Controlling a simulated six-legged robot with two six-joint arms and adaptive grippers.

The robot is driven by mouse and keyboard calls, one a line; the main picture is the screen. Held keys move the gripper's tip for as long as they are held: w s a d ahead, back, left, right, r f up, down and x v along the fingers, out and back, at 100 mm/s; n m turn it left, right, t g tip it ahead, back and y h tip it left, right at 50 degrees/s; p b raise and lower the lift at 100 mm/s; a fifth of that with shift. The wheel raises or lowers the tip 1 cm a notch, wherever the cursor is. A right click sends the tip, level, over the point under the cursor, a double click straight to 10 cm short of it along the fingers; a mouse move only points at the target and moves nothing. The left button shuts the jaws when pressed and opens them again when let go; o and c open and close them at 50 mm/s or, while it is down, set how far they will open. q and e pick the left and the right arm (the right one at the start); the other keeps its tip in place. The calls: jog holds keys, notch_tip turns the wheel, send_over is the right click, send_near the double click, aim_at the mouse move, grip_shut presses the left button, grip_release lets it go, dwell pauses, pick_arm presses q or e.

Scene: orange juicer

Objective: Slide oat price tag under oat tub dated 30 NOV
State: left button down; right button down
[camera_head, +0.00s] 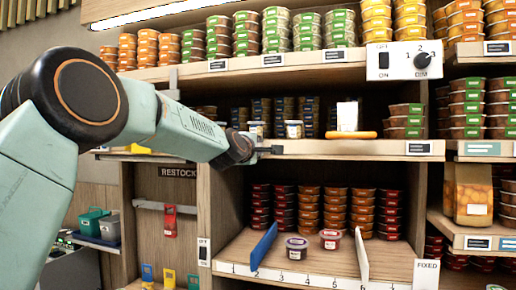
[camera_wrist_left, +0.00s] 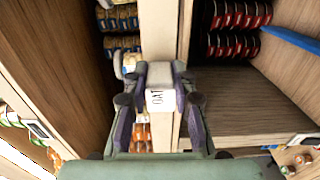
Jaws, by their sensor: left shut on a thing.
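My left gripper (camera_head: 262,150) is at the front edge of the middle shelf (camera_head: 330,148), near its left end. In the left wrist view the gripper (camera_wrist_left: 158,90) is shut on a small white tag marked OAT (camera_wrist_left: 157,99). Two small tubs stand on that shelf: one tub (camera_head: 257,128) just behind the gripper, another tub (camera_head: 294,129) to its right. Two more tubs, one purple-lidded (camera_head: 297,247) and one red-lidded (camera_head: 330,238), stand on the lower shelf. No date is readable, so I cannot tell which tub is dated 30 NOV. My right gripper is not in view.
A white card (camera_head: 347,115) stands behind an orange bar (camera_head: 351,134) on the middle shelf. Blue (camera_head: 264,245) and white (camera_head: 361,254) dividers stand on the numbered lower shelf (camera_head: 340,275). Stacked tubs fill the shelf backs. An upright panel (camera_head: 222,200) is below the gripper.

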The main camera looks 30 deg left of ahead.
pick_arm(q)
jog(key=shift+a+r, duration=0.2)
jog(key=shift+r, duration=0.3)
jog(key=c, duration=1.5)
grip_release()
jog(key=o, duration=0.4)
jog(key=shift+w+f, duration=0.1)
jog(key=shift+f, duration=0.3)
jog(key=v, duration=0.7)
jog(key=shift+s, duration=0.25)
